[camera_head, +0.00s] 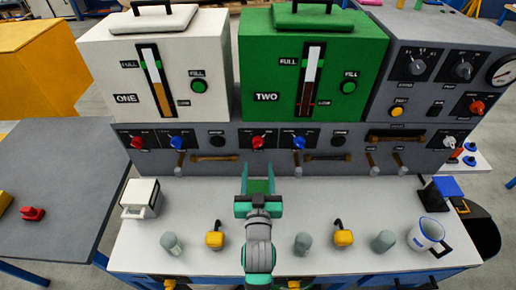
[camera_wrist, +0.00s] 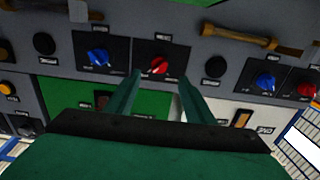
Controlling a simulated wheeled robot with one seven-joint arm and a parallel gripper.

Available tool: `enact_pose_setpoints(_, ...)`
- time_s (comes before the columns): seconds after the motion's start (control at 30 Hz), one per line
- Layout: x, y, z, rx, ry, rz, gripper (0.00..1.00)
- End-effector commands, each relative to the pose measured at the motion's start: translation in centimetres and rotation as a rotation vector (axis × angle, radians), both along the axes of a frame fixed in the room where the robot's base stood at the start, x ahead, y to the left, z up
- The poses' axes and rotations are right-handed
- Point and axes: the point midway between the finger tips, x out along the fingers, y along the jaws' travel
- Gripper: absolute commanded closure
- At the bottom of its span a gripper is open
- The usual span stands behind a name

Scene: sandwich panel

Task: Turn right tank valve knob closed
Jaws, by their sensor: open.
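The right-hand tank is the green box (camera_head: 350,45) marked TWO. On the grey panel strip below it are a red knob (camera_head: 258,142), a blue knob (camera_head: 299,142) and a black round knob (camera_head: 339,141). No readable label shows which one is the valve knob. My gripper (camera_head: 257,167) is open and empty, its two green fingers pointing at the panel just below the red knob. In the wrist view, which looks upside down, the red knob (camera_wrist: 158,66) appears between and beyond the fingers, with the blue knob (camera_wrist: 97,57) to its left. I see no contact.
The white tank (camera_head: 160,70) with its own red and blue knobs is at the left. Wooden-handled levers (camera_head: 327,157) stick out low on the panel. Grey and yellow pieces and a white mug (camera_head: 425,234) stand on the white tabletop (camera_head: 330,200), near my arm.

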Motion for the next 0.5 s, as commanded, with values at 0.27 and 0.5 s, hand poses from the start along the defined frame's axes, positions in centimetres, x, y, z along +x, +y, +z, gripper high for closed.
enact_pose_setpoints(0.27, 4.5, 0.0, 0.2, -0.001, -0.002, 0.000, 0.51)
enact_pose_setpoints(0.5, 8.0, 0.0, 0.1, -0.001, -0.001, 0.000, 0.51)
